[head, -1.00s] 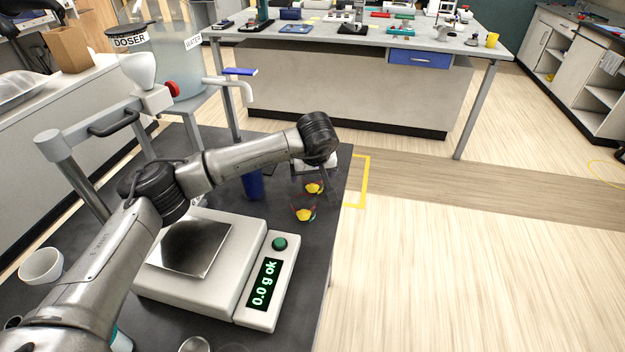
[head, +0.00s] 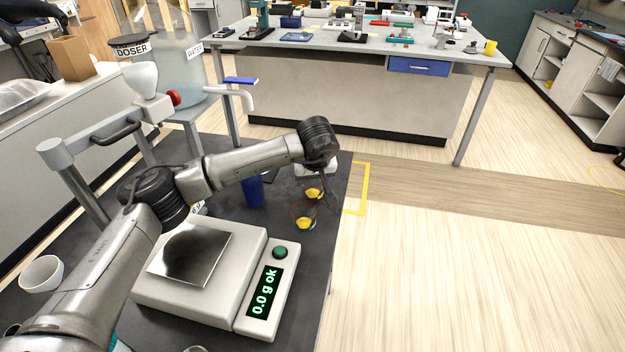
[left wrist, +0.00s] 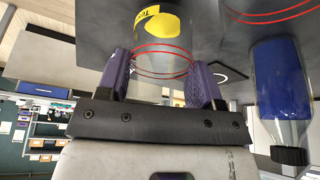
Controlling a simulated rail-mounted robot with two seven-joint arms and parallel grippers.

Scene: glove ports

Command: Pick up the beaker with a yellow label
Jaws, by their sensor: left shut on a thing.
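A clear beaker with a yellow label and red rings (left wrist: 160,62) is between the purple fingers of my left gripper (left wrist: 160,70) in the left wrist view. The fingers are shut on its sides. In the head view, two small beakers with yellow patches show near the dark table's right edge, a farther one (head: 313,193) and a nearer one (head: 305,222). My left gripper (head: 324,186) is small and partly hidden by its wrist there, beside the farther one. A second red-ringed beaker (left wrist: 268,14) is at the top right of the wrist view. My right gripper is not in view.
A blue bottle (head: 253,192) stands left of the beakers and close to the gripper in the wrist view (left wrist: 280,85). A balance reading "0.0 g ok" (head: 213,268) sits nearer. A doser vessel (head: 165,70) is behind left. Open floor lies to the right.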

